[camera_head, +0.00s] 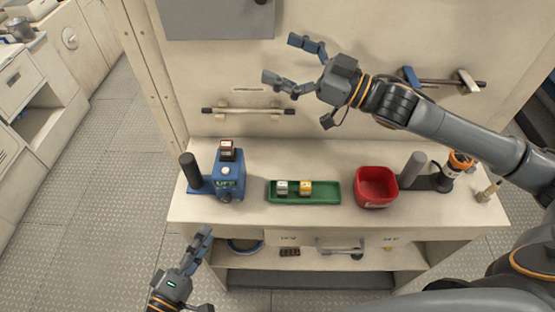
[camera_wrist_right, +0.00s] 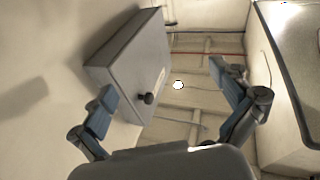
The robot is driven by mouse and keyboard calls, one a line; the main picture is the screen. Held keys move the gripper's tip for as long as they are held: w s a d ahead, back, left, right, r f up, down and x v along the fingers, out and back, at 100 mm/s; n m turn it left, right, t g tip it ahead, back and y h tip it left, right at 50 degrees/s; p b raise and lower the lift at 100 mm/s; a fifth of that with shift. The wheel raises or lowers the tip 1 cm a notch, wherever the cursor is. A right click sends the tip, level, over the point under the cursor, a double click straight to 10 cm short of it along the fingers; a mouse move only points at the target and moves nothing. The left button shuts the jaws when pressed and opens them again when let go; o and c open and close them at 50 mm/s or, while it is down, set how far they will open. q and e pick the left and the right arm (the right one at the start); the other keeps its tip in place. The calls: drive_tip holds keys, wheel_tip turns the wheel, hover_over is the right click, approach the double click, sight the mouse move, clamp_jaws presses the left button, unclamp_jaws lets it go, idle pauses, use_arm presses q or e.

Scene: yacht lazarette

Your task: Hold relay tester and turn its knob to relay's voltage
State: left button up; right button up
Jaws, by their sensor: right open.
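The blue relay tester (camera_head: 229,180) stands at the left of the workbench, with a small green display on its front. A brown-and-white relay (camera_head: 227,150) sits on its top. A round part that may be its knob (camera_head: 225,197) shows low on its front, too small to read. My left gripper (camera_head: 206,236) is low in front of the bench, apart from the tester; its fingers overlap, so their opening is unclear. My right gripper (camera_head: 282,59) is raised before the back panel, open and empty. Its spread fingers also show in the right wrist view (camera_wrist_right: 163,80).
A green tray (camera_head: 328,192) holds a grey and a yellow relay at mid-bench. A red bin (camera_head: 376,187) stands right of it. A black upright cylinder (camera_head: 190,172) is left of the tester. A grey wall box (camera_wrist_right: 125,62) and a rail (camera_head: 248,111) are near my right gripper.

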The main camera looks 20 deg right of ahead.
drive_tip(key=w+a+f+m+g+h, duration=0.3)
drive_tip(key=a+f+m+g, duration=0.2)
drive_tip(key=a+f+m, duration=0.75)
drive_tip(key=s+d+f+m+g+y, duration=0.1)
drive_tip(key=s+d+f+m, duration=0.2)
drive_tip(key=d, duration=0.4)
drive_tip(key=s+d+f+m+g+y, duration=0.1)
drive_tip(key=d+f+m+y, duration=0.15)
drive_tip(key=d+m, duration=0.35)
drive_tip(key=m, duration=1.2)
approach(195, 160)
drive_tip(key=shift+n+y, duration=0.25)
drive_tip(key=shift+y, duration=0.2)
drive_tip(key=x, duration=0.4)
drive_tip(key=shift+w+a+f, duration=0.1)
drive_tip(key=shift+w+f, duration=0.1)
drive_tip(key=shift+f, duration=0.15)
drive_tip(key=c, duration=1.2)
